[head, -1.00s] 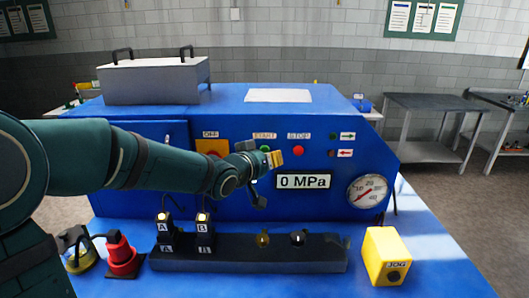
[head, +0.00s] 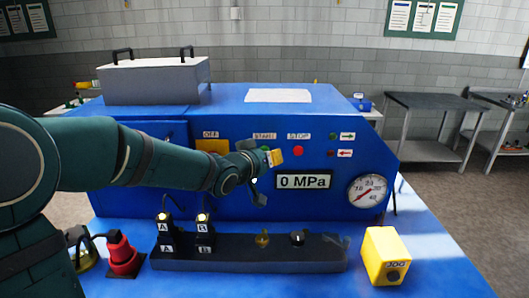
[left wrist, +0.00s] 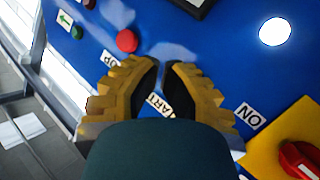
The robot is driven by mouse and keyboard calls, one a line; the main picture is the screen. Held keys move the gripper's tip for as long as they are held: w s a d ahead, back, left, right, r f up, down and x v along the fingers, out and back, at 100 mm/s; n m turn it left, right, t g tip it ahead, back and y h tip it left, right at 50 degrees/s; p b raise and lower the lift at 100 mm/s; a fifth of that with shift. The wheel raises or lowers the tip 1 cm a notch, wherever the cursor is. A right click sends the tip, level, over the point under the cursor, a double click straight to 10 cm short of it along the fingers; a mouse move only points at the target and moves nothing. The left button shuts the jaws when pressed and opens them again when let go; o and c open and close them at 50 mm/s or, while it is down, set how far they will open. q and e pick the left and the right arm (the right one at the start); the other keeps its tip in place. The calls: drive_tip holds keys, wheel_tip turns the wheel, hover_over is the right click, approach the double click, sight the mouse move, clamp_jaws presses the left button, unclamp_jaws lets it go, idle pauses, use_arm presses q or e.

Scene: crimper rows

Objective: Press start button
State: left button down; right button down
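The START label (head: 264,135) is on the blue machine's front panel. A bit of the green start button (head: 265,149) shows below it, partly covered by my left gripper (head: 273,157). In the left wrist view my left gripper's yellow fingers (left wrist: 163,75) have their tips close together, with nothing seen held. Part of the START label (left wrist: 157,104) shows behind them, and the green button is hidden there. The red stop button (head: 298,151) is just right of the gripper; it also shows in the left wrist view (left wrist: 127,41). Contact with the panel cannot be told.
The display (head: 304,181) reads 0 MPa, with a round gauge (head: 367,191) to its right. A red knob (left wrist: 299,160) on a yellow plate is near the fingers. A black tool strip (head: 270,258) and a yellow JOG box (head: 386,256) are in front on the blue table.

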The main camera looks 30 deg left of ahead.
use_arm(q)
drive_tip(key=shift+w+a, duration=0.25)
drive_tip(key=shift+w, duration=0.2)
idle(0.5)
drive_tip(key=shift+s+d, duration=0.1)
drive_tip(key=shift+s, duration=0.05)
drive_tip(key=shift+s+d+b, duration=0.35)
drive_tip(key=shift+s, duration=0.35)
drive_tip(key=s+b, duration=0.1)
drive_tip(key=s+d+b, duration=0.1)
drive_tip(key=s, duration=0.1)
drive_tip(key=s+d+b, duration=0.1)
drive_tip(key=shift+s+d, duration=0.1)
drive_tip(key=shift+s, duration=0.15)
idle(1.0)
